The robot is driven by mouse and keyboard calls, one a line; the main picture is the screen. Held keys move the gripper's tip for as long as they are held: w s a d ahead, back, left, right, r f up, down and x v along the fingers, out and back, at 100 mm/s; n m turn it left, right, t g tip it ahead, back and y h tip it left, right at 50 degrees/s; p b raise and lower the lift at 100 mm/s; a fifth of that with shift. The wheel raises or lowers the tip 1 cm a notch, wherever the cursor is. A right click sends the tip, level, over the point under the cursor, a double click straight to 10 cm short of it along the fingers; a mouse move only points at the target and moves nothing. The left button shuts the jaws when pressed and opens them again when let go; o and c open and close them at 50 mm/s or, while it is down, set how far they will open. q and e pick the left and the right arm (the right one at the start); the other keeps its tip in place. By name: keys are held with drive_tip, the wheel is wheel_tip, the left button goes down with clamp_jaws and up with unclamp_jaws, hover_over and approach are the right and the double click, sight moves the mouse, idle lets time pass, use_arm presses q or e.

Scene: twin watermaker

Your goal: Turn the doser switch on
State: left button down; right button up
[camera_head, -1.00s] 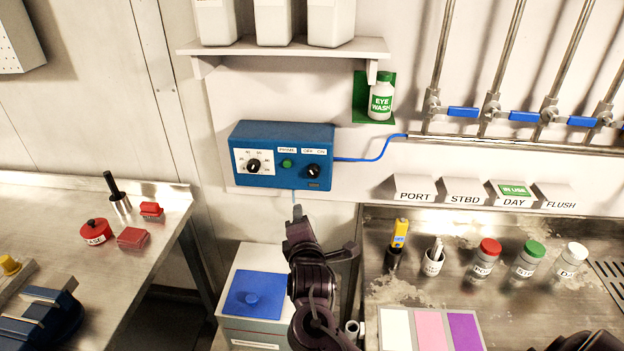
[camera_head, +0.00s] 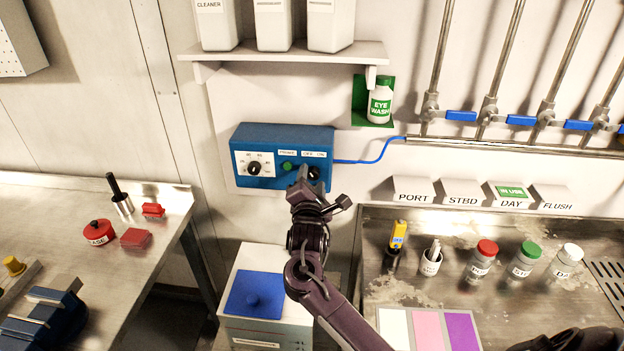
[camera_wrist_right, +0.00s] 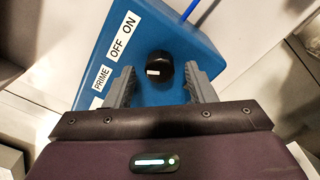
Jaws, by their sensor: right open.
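The blue doser box (camera_head: 262,180) is on the wall. Its black switch knob (camera_wrist_right: 159,66) sits by the OFF and ON labels (camera_wrist_right: 123,35); its white mark faces the left of the right wrist view, the OFF/PRIME label side. In the head view the knob (camera_head: 313,173) is partly covered by my gripper. My right gripper (camera_wrist_right: 161,84) is open, with one finger on each side of the knob's near edge; I cannot tell whether they touch it. In the head view the right gripper (camera_head: 318,186) is at the box's lower right. My left gripper is not in view.
A green button (camera_head: 287,166) and a dial (camera_head: 254,168) are left of the switch. A blue cable (camera_head: 370,161) leaves the box's right side. A shelf (camera_head: 290,52) with white bottles is above.

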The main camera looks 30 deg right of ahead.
drive_tip(key=shift+c, duration=0.4)
drive_tip(key=c, duration=0.9)
drive_tip(key=shift+m, duration=0.3)
drive_tip(key=shift+m+p, duration=0.5)
drive_tip(key=shift+m, duration=0.5)
drive_tip(key=m, duration=0.2)
drive_tip(key=shift+m, duration=0.3)
drive_tip(key=m, duration=0.3)
drive_tip(key=shift+m+h, duration=0.3)
drive_tip(key=shift+m, duration=1.7)
